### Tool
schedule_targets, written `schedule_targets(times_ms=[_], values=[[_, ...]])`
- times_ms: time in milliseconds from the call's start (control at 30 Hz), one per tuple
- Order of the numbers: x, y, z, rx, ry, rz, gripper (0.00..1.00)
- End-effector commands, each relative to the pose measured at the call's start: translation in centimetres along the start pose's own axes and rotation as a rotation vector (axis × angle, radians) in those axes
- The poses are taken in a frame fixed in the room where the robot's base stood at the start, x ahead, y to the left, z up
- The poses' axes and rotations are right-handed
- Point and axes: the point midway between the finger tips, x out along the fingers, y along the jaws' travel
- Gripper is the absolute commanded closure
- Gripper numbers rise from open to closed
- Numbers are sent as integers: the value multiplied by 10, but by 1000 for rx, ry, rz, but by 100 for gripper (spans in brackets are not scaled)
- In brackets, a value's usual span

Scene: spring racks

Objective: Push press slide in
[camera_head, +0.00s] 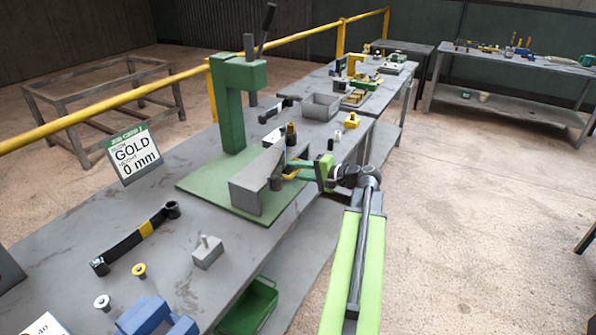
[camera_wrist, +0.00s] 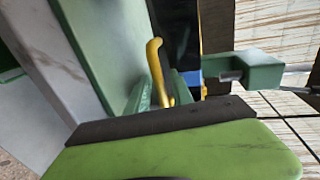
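The press (camera_head: 232,115) is a green column with a green head and a dark lever on top, standing on a green base plate (camera_head: 205,188). A grey block-like slide (camera_head: 257,182) lies on the plate in front of the column, toward my arm. My gripper (camera_head: 291,170) reaches in from the right, close beside the slide's right end. A yellow hooked piece (camera_head: 292,176) is at the fingertips; it also shows in the wrist view (camera_wrist: 157,68), beyond a dark-padded green finger (camera_wrist: 165,128). I cannot tell whether the fingers touch the slide or the hook.
A sign reading GOLD, 0 mm (camera_head: 133,155) stands left of the press. A dark bar with a yellow band (camera_head: 140,235), a small grey block (camera_head: 208,252) and a blue part (camera_head: 155,318) lie nearer. A grey bin (camera_head: 321,107) stands behind. Open floor lies right.

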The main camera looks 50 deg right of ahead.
Motion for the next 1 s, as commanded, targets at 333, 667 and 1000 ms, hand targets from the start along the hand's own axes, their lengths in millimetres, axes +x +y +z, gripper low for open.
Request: schedule_targets(times_ms=[333, 667, 1000], values=[[-1, 0, 0, 0, 1, 0, 100], [-1, 0, -1, 0, 1, 0, 100], [-2, 1, -2, 0, 3, 0, 100]])
